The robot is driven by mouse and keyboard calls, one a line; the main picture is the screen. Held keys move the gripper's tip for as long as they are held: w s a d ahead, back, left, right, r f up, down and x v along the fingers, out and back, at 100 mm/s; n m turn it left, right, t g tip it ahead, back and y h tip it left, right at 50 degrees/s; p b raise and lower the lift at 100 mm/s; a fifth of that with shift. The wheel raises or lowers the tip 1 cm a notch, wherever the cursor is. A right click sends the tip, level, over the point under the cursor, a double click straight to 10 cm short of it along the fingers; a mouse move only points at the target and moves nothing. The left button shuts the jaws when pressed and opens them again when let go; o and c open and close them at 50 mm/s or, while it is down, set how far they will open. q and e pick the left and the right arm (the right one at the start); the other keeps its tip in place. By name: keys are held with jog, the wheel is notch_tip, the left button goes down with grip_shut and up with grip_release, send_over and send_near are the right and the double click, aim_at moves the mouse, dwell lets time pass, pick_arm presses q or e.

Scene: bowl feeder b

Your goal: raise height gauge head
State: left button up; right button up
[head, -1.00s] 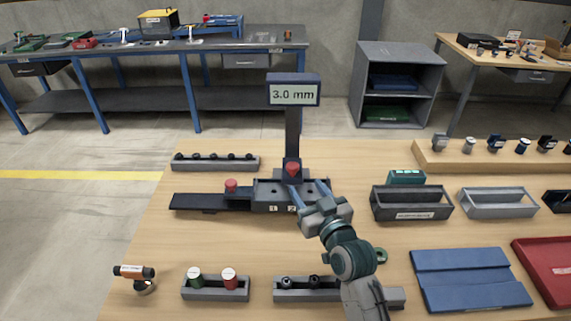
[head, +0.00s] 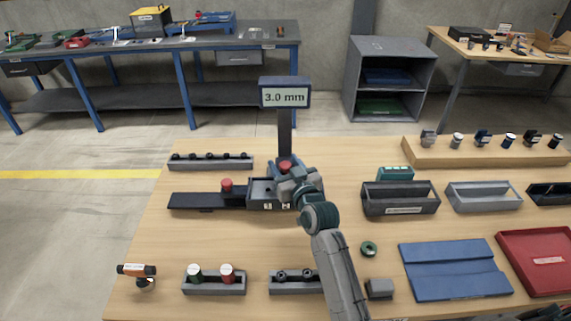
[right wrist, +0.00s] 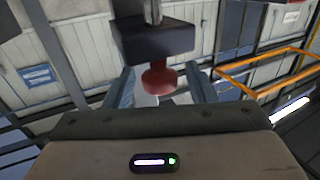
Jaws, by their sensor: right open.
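The height gauge has a dark upright column (head: 285,130) with a display (head: 285,97) reading 3.0 mm on top. Its head (right wrist: 152,40) is a dark block with a red knob (head: 286,164) at its lower part. The red knob (right wrist: 160,78) hangs below the head in the right wrist view. My right gripper (head: 293,173) is at the knob and partly hides the head in the head view. Its two fingers are apart, one on each side of the knob, with gaps visible. My left gripper is not in view.
The gauge base has numbered stations (head: 266,204) and a dark rail (head: 205,201) with a red-topped part (head: 227,186). Grey bins (head: 400,200), a blue tray (head: 453,270) and a red tray (head: 550,262) stand right.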

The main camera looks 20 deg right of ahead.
grip_shut()
notch_tip(320, 180, up, 6)
jog(key=p, duration=0.4)
jog(key=shift+r+p, duration=0.2)
jog(key=shift+p, duration=0.1)
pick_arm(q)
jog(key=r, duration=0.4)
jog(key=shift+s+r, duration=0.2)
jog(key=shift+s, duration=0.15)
pick_arm(e)
grip_release()
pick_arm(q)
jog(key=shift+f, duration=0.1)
pick_arm(e)
jog(key=shift+s+f, duration=0.15)
